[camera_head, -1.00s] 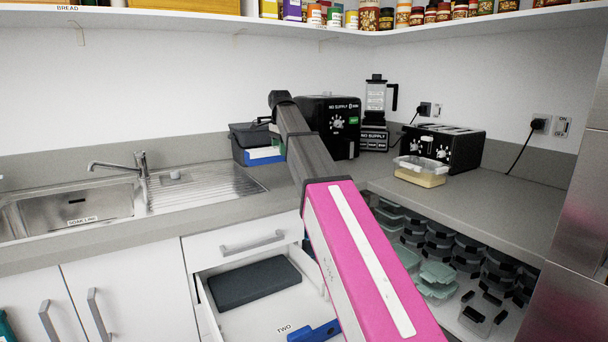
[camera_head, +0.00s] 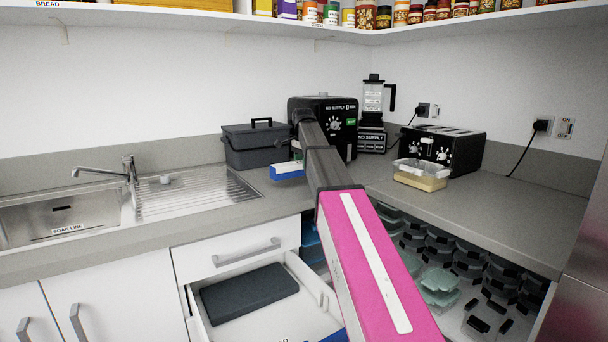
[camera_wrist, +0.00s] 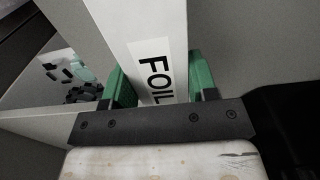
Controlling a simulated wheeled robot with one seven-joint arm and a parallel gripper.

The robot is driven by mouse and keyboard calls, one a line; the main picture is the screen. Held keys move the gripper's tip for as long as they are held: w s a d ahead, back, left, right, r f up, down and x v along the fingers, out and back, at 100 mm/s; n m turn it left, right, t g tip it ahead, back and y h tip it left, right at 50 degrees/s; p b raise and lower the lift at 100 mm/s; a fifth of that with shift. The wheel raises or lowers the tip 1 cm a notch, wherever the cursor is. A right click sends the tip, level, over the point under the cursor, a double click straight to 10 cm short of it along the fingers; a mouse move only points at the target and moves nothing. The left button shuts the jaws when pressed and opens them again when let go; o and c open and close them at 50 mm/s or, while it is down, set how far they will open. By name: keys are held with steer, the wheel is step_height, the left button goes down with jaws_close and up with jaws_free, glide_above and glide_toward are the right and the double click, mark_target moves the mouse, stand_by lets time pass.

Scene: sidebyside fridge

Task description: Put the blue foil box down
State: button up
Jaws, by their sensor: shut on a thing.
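The blue foil box (camera_head: 287,171) shows blue and white in the head view, near the counter's front edge, in front of the dark lidded bin. Part of it is hidden behind my arm. In the wrist view its white face (camera_wrist: 157,20) carries the word FOIL. My gripper (camera_wrist: 158,72) is shut on the box, with one green finger on each side. Grey counter surface shows beside the box in the wrist view. I cannot tell whether the box touches the counter (camera_head: 225,217).
The sink (camera_head: 70,215) is left. A drawer (camera_head: 315,290) stands open below. The right-hand counter is mostly clear.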

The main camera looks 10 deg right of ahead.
steer(key=shift+d+f, duration=0.25)
steer(key=shift+f, duration=1.9)
steer(key=o, duration=1)
steer(key=shift+f, duration=0.1)
step_height(320, 180, up, 12)
steer(key=shift+r, duration=0.15)
